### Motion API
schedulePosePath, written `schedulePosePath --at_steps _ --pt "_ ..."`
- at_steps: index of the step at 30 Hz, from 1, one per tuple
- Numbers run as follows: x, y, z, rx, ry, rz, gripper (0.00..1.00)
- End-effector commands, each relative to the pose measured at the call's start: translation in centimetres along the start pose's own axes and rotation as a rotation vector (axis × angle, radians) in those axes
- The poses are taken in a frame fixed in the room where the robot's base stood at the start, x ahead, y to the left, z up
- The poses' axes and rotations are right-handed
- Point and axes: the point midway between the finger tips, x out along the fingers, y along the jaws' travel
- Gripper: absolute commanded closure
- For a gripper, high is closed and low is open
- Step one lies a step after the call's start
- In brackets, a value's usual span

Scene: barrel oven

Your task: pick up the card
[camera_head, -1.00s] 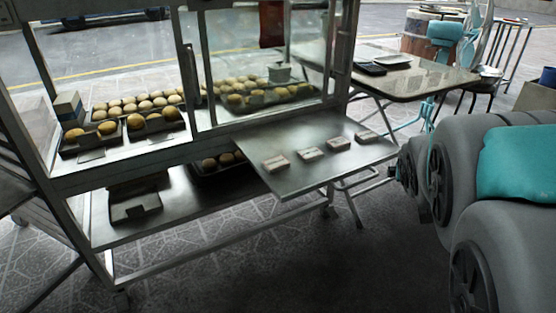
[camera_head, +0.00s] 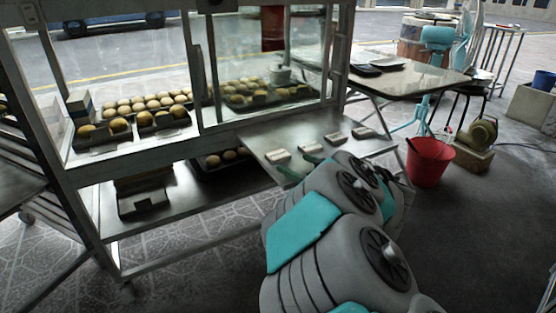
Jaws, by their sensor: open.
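Several small, flat, pale card-like pieces lie in a row on the metal side shelf of the food cart. The leftmost card (camera_head: 279,156) is nearest the shelf's left edge, with another card (camera_head: 309,147) just right of it. A third card (camera_head: 335,138) and the far-right card (camera_head: 363,132) lie farther along. I cannot tell which one the task names. My grey arm hides the shelf's front right part.
The side shelf (camera_head: 262,144) joins a glass-walled cart with trays of round buns (camera_head: 147,104). A folding table (camera_head: 415,80) stands behind at the right.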

Motion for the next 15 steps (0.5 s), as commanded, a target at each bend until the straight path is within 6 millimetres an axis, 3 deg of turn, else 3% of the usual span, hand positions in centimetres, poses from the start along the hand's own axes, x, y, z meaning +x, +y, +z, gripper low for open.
schedulePosePath --at_steps 15 --pt "4.2 -0.1 -0.2 0.004 0.000 -0.012 0.00"
